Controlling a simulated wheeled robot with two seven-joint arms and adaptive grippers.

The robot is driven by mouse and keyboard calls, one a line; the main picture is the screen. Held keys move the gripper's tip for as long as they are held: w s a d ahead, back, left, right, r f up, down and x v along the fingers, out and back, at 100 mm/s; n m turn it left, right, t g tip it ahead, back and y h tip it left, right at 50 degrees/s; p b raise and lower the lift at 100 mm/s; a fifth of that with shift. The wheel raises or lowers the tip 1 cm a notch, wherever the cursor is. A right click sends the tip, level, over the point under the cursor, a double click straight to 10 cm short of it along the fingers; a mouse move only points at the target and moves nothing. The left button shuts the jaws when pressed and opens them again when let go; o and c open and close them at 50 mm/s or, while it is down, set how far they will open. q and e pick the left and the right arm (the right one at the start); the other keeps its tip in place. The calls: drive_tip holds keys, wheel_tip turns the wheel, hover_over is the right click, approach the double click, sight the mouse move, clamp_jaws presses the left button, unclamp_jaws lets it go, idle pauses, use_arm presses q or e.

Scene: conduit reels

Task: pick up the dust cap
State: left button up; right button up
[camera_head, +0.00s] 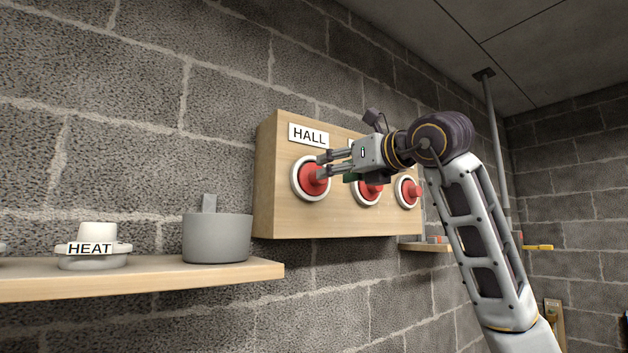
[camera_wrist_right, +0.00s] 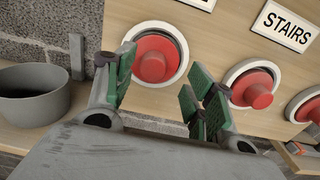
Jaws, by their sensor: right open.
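Several red dust caps sit in white rings on the front of a wooden box (camera_head: 285,222). The leftmost red cap (camera_head: 308,186), under the HALL label (camera_head: 309,136), also shows in the right wrist view (camera_wrist_right: 155,58). My right gripper (camera_head: 322,166) is open in front of this cap. In the right wrist view its green-padded fingers (camera_wrist_right: 158,85) stand apart, with the cap seen beyond the gap between them. I cannot tell whether a finger touches it. The middle cap (camera_head: 369,191) is partly behind my right gripper. My left gripper is not in view.
A grey pot (camera_head: 216,238) with an upright tab behind it and a pale fitting labelled HEAT (camera_head: 93,259) stand on a wooden shelf (camera_head: 150,277) at left. The right cap (camera_head: 408,192) and STAIRS label (camera_wrist_right: 284,25) are farther right. A block wall is behind.

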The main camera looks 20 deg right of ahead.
sight(307, 181)
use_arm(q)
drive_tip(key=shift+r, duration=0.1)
use_arm(e)
drive_tip(key=shift+w, duration=0.1)
drive_tip(key=p+x, duration=0.1)
drive_tip(key=x, duration=0.4)
drive_tip(key=shift+a+f+p, duration=0.15)
drive_tip(key=shift+a+p, duration=0.2)
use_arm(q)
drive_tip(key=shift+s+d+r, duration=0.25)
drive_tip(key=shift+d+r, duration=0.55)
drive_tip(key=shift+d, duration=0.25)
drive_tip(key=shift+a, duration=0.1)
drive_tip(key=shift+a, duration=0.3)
use_arm(e)
drive_tip(key=c, duration=0.8)
